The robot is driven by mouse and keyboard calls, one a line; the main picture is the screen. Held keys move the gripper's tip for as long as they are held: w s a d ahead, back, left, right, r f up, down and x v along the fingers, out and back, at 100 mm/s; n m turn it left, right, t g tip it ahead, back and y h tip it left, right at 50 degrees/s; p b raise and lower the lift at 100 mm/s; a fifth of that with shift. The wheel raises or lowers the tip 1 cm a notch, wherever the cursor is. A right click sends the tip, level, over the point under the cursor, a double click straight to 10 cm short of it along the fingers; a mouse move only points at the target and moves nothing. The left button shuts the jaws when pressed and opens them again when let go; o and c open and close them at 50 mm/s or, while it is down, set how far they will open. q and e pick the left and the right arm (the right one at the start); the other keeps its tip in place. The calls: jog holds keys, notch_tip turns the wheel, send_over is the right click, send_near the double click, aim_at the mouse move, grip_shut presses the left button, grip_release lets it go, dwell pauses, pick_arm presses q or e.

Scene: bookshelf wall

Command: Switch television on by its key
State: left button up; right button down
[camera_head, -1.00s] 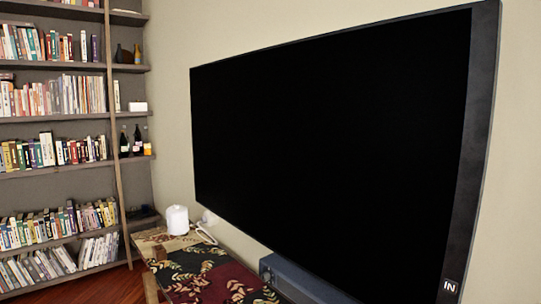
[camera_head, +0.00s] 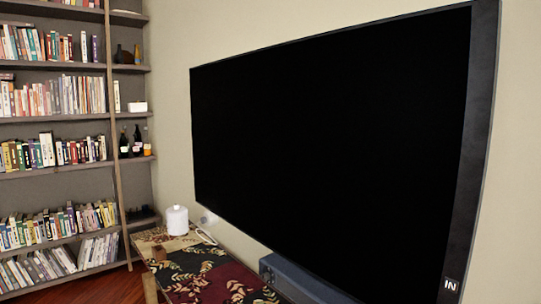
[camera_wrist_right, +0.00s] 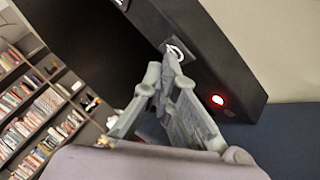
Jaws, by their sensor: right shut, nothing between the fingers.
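The television (camera_head: 330,150) is a large flat set on the wall with a wholly black screen. Its right border strip carries a white logo plate (camera_head: 450,285); the plate also shows in the right wrist view (camera_wrist_right: 180,49). In that view a round red glowing key (camera_wrist_right: 217,100) sits on the dark edge of the television, right of the logo. My right gripper (camera_wrist_right: 172,68) is shut and empty. Its fingertips overlap the lower part of the logo plate, left of the key in the picture; I cannot tell whether they touch. My left gripper is in neither view.
A table with a patterned leaf cloth (camera_head: 215,275) stands below the television, with a white jar (camera_head: 177,220) at its far end. A dark bar-shaped box (camera_head: 300,280) lies under the screen.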

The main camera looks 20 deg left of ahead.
dwell(0.3)
jog(key=shift+s+a, duration=0.3)
jog(key=shift+s, duration=0.25)
jog(key=s+a+p, duration=0.1)
jog(key=s+a, duration=0.2)
jog(key=s, duration=0.2)
jog(key=shift+a, duration=0.2)
dwell(1.0)
